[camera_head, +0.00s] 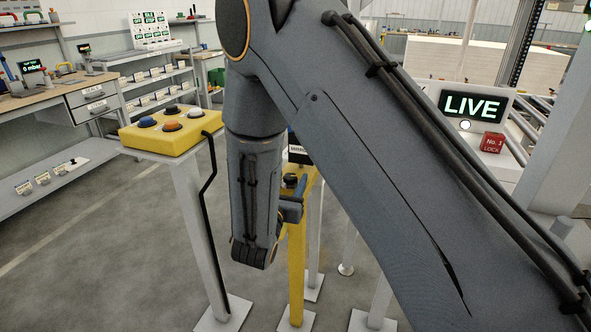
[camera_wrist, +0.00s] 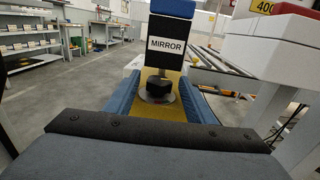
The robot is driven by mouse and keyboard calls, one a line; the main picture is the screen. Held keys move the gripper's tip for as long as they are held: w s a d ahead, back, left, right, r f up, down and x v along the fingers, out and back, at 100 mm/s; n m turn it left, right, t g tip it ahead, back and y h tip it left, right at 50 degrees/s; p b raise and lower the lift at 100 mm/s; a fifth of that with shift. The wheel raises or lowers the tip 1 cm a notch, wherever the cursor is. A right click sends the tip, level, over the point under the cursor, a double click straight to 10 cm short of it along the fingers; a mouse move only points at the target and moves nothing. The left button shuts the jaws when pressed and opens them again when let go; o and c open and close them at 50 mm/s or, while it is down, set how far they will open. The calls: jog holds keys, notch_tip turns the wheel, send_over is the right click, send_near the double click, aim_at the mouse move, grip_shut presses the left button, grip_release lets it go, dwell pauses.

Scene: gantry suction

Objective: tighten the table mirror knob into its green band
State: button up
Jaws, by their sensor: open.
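The table mirror knob (camera_wrist: 158,91) is black and stands on a pale round base on a yellow plate (camera_wrist: 160,131), in front of a black panel with a white MIRROR label (camera_wrist: 167,46). My gripper (camera_wrist: 159,94) is open, its two blue-sided fingers on the left and right of the knob with gaps showing. I cannot tell how far down the fingers reach around it. In the head view the dark knob (camera_head: 290,180) shows small on top of a yellow post, beside my gripper (camera_head: 294,200), which my arm partly hides. I cannot make out a green band.
A yellow box with coloured buttons (camera_head: 172,131) stands on a white post to the left, its black cable hanging down. A LIVE display (camera_head: 472,106) and a red lock box (camera_head: 492,143) are at the right. A roller conveyor (camera_wrist: 222,66) runs behind right. Open floor lies left.

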aim_at(295, 175)
jog(key=shift+p+x, duration=0.35)
jog(key=shift+x, duration=2.15)
jog(key=shift+a, duration=0.1)
jog(key=c, duration=1.1)
jog(key=shift+o, duration=0.2)
jog(key=shift+h, duration=0.3)
jog(key=m+h, duration=0.1)
jog(key=m+g+h+b, duration=0.1)
jog(key=h, duration=0.1)
jog(key=shift+s+d+m+g+h+b, duration=0.1)
jog(key=shift+d+m+g+h+b, duration=0.2)
jog(key=shift+d+m, duration=0.1)
jog(key=shift+s+d+m+g+h+b, duration=0.15)
jog(key=shift+m+g+h+b, duration=0.1)
jog(key=shift+m+g+h, duration=0.4)
jog(key=shift+s+d+m+g+h+b, duration=0.25)
jog(key=shift+m+g+h, duration=0.2)
jog(key=shift+h, duration=0.3)
jog(key=shift+d+m+g+h+b, duration=0.1)
jog(key=shift+m+g+h+b, duration=0.2)
jog(key=shift+m+g+h, duration=0.3)
jog(key=o, duration=1.1)
jog(key=shift+c, duration=0.2)
